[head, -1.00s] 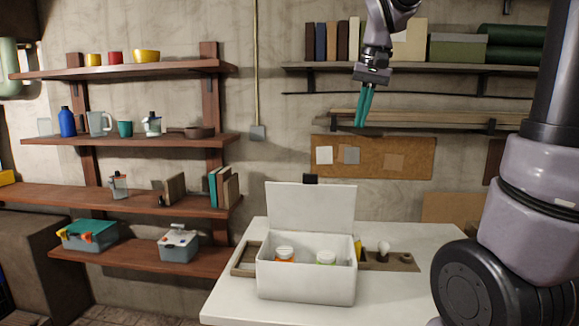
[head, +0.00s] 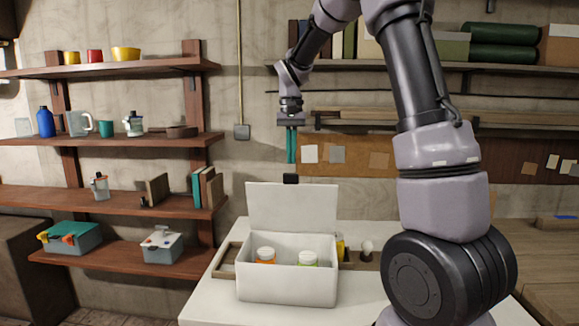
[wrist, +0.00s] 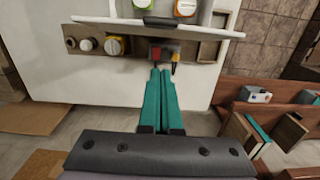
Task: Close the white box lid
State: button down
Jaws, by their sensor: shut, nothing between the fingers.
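The white box (head: 287,284) stands on the white table with its lid (head: 292,208) raised upright at the back. A black tab (head: 291,178) sits at the lid's top edge. Two jars, one with orange (head: 265,256) and one with green (head: 308,259), are inside the box. My gripper (head: 291,160) is shut and empty, pointing down above the lid in the head view. In the wrist view the lid (wrist: 100,21) shows nearly edge-on, and my shut fingertips (wrist: 160,72) appear on its back side, apart from it.
A wooden tray (wrist: 205,50) with jars and small items lies behind the box. Wall shelves with cups, books and toolboxes (head: 160,247) stand at the left. A long shelf (head: 350,63) and a corkboard (head: 350,165) are on the back wall. Bare table shows beside the box.

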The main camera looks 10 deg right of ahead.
jog(key=s+f, duration=0.1)
jog(key=s, duration=0.1)
jog(key=s+a+f, duration=0.1)
jog(key=shift+s+a+f, duration=0.1)
jog(key=shift+s+f, duration=0.1)
jog(key=shift+s, duration=0.2)
jog(key=shift+s, duration=0.1)
